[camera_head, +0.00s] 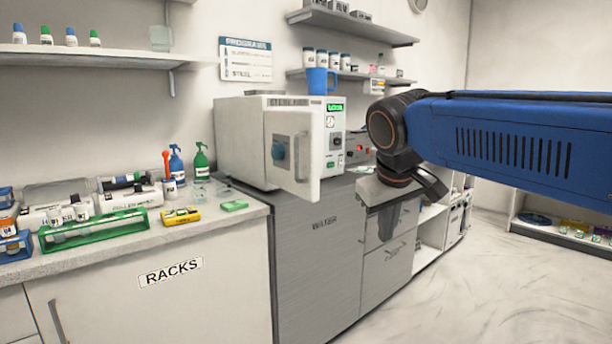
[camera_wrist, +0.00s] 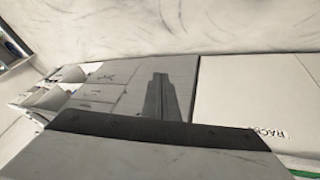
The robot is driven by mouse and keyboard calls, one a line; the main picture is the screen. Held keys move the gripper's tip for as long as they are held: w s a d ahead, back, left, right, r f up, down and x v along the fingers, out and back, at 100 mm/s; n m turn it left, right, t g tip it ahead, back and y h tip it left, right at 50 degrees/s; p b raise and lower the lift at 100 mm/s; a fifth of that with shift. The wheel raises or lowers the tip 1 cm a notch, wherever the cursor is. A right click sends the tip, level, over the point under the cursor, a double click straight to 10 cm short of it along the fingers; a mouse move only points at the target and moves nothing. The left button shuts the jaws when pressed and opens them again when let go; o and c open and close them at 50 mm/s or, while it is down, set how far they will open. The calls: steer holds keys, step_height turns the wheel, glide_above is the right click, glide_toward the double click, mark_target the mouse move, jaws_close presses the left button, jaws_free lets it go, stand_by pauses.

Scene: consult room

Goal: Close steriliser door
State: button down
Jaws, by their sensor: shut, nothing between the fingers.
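The steriliser (camera_head: 240,142) is a white box on the grey-fronted cabinet. A control panel with a green display (camera_head: 334,107) is to the right of the door. My gripper (camera_head: 380,235) is shut and empty. It points down, right of and lower than the door, in front of the cabinet drawers, and looks apart from the door. In the wrist view the dark shut fingers (camera_wrist: 163,98) show against the cabinet fronts; I cannot make out the door there.
A worktop (camera_head: 255,207) to the left carries a green rack (camera_head: 95,230), a yellow item (camera_head: 180,216) and spray bottles (camera_head: 200,158). A blue mug (camera_head: 318,80) stands on top of the steriliser. Shelves (camera_head: 355,25) hang above. The floor (camera_head: 480,285) at right is clear.

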steer(key=w+a+r+n+t+h, duration=0.1)
steer(key=w+a+r, duration=0.6)
steer(key=a, duration=0.3)
steer(key=w+a+r+n+t, duration=0.1)
steer(key=w+a+r, duration=0.6)
steer(key=a, duration=0.4)
glide_toward(310, 186)
step_height(310, 186, down, 3)
steer(key=a, duration=0.3)
steer(key=shift+w+d+f, duration=0.15)
steer(key=shift+w+d, duration=0.55)
steer(key=shift+d, duration=0.2)
steer(key=shift+w+d+f, duration=0.2)
steer(key=shift+w+d, duration=0.45)
steer(key=shift+d, duration=0.25)
steer(key=shift+d, duration=0.1)
